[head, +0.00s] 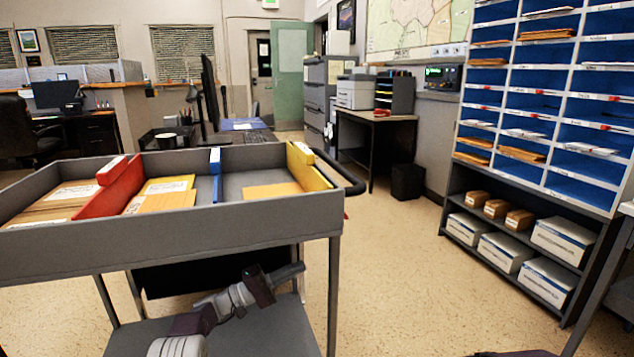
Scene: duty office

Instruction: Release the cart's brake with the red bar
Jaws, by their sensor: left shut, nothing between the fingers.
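The grey cart (190,232) stands close in front of me, its top tray split by red, blue and yellow dividers. Its black push handle (352,185) sticks out at the tray's right end. A small red piece (346,215) shows just below the handle, by the cart's right side; it may be the end of the red bar, the rest being hidden behind the tray. My left gripper (297,271) is shut and empty, below the tray's front wall and above the lower shelf (265,330), pointing right. It is apart from the red piece. My right gripper is not in view.
Envelopes lie in the tray. A blue mail sorter with a shelf of boxes (545,285) stands on the right. A desk with a printer (355,92) and a black bin (407,182) are behind. The floor (400,270) between cart and sorter is clear.

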